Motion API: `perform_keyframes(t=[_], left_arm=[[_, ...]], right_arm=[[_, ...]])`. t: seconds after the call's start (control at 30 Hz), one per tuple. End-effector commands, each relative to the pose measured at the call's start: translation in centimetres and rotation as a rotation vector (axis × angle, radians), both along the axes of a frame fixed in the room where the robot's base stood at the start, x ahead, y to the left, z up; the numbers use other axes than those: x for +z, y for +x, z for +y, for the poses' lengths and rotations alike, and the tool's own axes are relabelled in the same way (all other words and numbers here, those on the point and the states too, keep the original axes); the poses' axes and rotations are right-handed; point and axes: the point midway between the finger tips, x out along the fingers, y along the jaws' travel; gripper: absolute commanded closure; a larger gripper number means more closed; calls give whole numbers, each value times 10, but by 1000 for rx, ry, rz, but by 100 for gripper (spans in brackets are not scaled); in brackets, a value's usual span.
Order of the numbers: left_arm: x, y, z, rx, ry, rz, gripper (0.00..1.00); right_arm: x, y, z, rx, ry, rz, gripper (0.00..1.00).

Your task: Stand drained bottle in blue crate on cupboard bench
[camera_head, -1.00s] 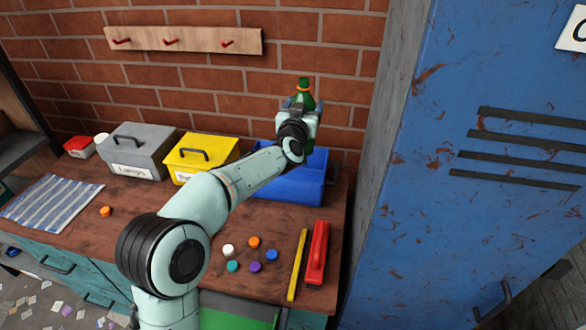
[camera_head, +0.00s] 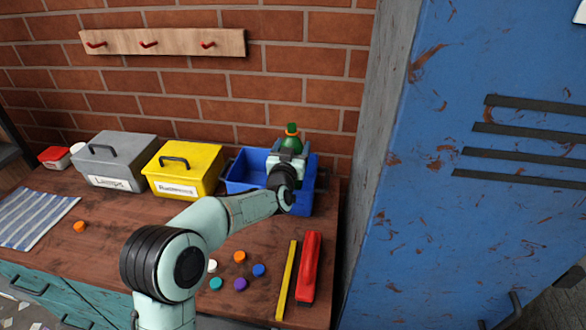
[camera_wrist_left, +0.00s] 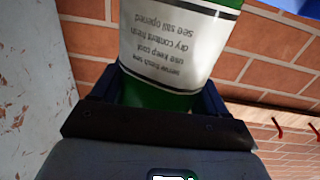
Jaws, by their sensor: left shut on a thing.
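A green bottle (camera_head: 291,131) with an orange band near its top is upright in my left gripper (camera_head: 288,147). In the left wrist view the bottle's white label (camera_wrist_left: 165,45) with dark print shows between the two fingers (camera_wrist_left: 155,100). The blue crate (camera_head: 239,182) stands on the wooden bench (camera_head: 110,228) against the brick wall. The gripper and bottle are over the crate's right part. The bottle's lower end is hidden behind the gripper, so I cannot tell whether it touches the crate floor. My right gripper is not in view.
A yellow box (camera_head: 185,170) and a grey box (camera_head: 117,162) stand left of the crate. Several loose caps, a yellow stick (camera_head: 286,280) and a red tool (camera_head: 310,268) lie in front. A blue locker (camera_head: 470,200) rises at the right.

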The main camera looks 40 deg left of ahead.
Motion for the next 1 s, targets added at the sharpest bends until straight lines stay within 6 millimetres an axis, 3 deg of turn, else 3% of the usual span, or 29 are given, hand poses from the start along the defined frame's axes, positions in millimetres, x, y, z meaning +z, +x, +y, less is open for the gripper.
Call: perform_keyframes(t=[0.4, 0.87, 0.9, 0.97, 1.0], left_arm=[[-57, 0, 0, 0, 0, 1, 97], [-62, 0, 0, -1, 0, -1, 97], [-62, 0, 0, 0, 0, -1, 20], [-62, 0, 0, 0, 0, -1, 0], [-62, 0, 0, 0, 0, -1, 0]], right_arm=[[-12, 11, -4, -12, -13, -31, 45], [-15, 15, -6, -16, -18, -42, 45], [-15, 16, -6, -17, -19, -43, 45], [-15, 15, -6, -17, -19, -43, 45], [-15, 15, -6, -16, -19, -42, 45]])
